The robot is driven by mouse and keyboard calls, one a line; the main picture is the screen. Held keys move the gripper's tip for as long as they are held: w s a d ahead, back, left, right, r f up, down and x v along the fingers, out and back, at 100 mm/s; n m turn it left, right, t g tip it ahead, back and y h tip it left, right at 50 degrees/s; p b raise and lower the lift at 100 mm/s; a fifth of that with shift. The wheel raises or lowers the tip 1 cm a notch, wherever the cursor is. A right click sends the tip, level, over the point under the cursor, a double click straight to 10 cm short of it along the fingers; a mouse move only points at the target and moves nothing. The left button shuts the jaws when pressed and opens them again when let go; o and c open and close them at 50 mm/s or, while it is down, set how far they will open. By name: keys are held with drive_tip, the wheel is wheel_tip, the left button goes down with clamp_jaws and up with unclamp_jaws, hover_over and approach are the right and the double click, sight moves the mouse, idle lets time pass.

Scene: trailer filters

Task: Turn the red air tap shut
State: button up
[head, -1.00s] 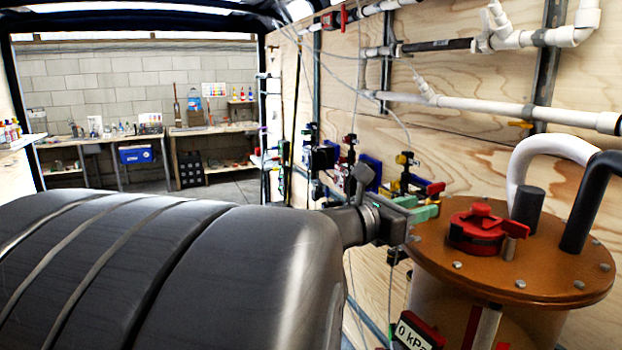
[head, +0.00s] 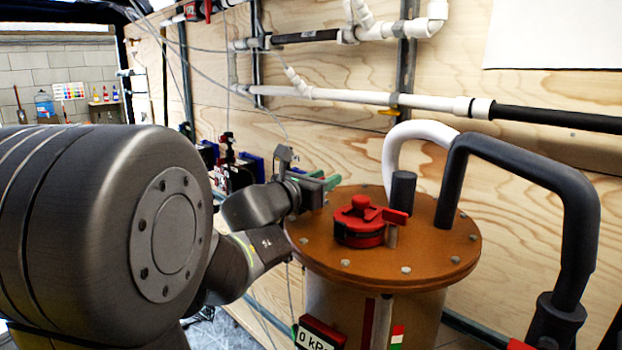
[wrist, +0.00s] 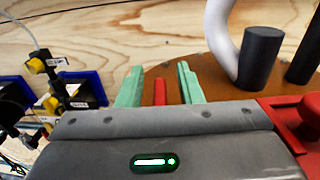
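The red air tap (head: 360,222) sits on top of a round orange-brown lid (head: 320,250). Its red lever (head: 395,216) points to the right in the head view. My gripper (head: 322,181) has green fingertips and is at the lid's back left edge, left of and behind the tap. In the wrist view my gripper (wrist: 158,86) is open, with a gap between the green fingers. A red strip (wrist: 160,92) shows in that gap; I cannot tell whether it is touched. Red tap parts (wrist: 300,125) show at the right edge, partly hidden by the gripper body.
A white bent pipe (head: 395,150), a dark grey post (head: 402,190) and a black pipe (head: 520,152) rise from the lid behind and right of the tap. A gauge (head: 320,335) reads 0 kPa below. Pipes (head: 360,97) run along the plywood wall.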

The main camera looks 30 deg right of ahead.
drive_tip(key=shift+c, duration=0.4)
clamp_jaws()
